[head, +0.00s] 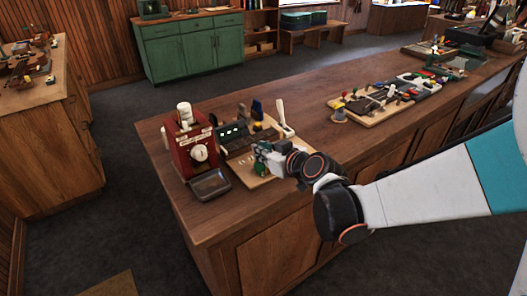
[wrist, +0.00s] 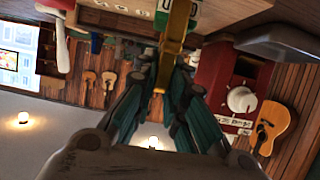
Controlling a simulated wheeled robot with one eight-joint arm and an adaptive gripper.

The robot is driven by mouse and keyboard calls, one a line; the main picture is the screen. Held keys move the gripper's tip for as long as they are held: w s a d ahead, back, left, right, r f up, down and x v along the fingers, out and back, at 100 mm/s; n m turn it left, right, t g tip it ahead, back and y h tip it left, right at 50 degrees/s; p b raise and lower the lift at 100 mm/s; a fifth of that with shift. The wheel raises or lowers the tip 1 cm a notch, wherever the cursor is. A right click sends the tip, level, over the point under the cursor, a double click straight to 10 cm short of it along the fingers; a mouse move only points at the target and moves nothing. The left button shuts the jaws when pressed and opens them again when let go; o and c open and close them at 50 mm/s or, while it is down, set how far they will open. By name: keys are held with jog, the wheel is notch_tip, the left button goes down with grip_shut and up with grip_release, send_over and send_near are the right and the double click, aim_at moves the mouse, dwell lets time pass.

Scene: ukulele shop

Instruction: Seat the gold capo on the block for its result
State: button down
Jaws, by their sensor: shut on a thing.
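My gripper (wrist: 172,75) is shut on a gold piece, the gold capo (wrist: 174,38), which stands out between its teal fingers in the wrist view. In the head view my gripper (head: 262,166) is low over the front part of a light wooden board (head: 247,183) on the counter, and the capo is not clear there. A dark unit (head: 232,135) with small lit green marks stands on the board just behind the gripper.
A red machine (head: 190,145) with a white dial stands left of the board, with a dark tray (head: 209,184) in front. A white upright handle (head: 281,115) rises behind the gripper. Another board of small tools (head: 385,98) lies farther right, with bare counter between.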

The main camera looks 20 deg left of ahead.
jog(key=shift+f+b, duration=0.5)
jog(key=shift+f, duration=0.05)
dwell(0.4)
jog(key=c, duration=1.9)
grip_release()
jog(key=shift+d, duration=0.1)
jog(key=shift+p+v, duration=1.65)
jog(key=shift+v, duration=3.85)
jog(key=shift+w+f, duration=0.1)
